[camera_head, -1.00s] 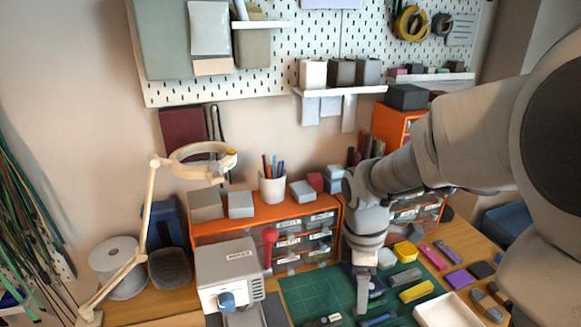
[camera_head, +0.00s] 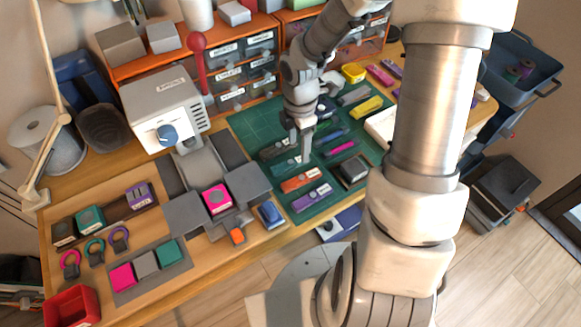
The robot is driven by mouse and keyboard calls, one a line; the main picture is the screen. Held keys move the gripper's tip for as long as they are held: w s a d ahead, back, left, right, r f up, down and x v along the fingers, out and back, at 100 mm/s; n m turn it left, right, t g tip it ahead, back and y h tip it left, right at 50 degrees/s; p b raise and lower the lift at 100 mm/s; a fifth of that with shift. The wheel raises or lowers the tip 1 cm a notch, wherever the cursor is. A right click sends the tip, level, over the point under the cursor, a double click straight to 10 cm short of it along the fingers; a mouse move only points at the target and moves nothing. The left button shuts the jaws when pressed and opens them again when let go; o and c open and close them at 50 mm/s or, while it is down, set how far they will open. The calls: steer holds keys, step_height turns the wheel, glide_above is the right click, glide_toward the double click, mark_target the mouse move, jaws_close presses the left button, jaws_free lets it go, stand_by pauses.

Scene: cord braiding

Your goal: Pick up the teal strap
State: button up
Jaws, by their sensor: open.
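My gripper (camera_head: 304,157) points down over the mat, just right of the teal strap. Its jaws are open and hold nothing that I can see. I cannot tell how high the fingertips are above the mat.
A purple strap (camera_head: 312,198) and a black box (camera_head: 353,170) lie near the front of the mat. A grey machine (camera_head: 165,105) stands left of it. Orange drawers (camera_head: 243,65) stand behind. My arm hides part of the table's right side.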

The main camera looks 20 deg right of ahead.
mark_target(298, 160)
steer(key=shift+w+d+f+b, duration=0.15)
steer(key=shift+f+b, duration=0.45)
steer(key=shift+f, duration=0.95)
steer(key=shift+w+a+f+b, duration=0.1)
steer(key=shift+w+f+b, duration=0.35)
steer(key=shift+f, duration=1.05)
steer(key=shift+s, duration=0.2)
steer(key=shift+c, duration=0.3)
jaws_close()
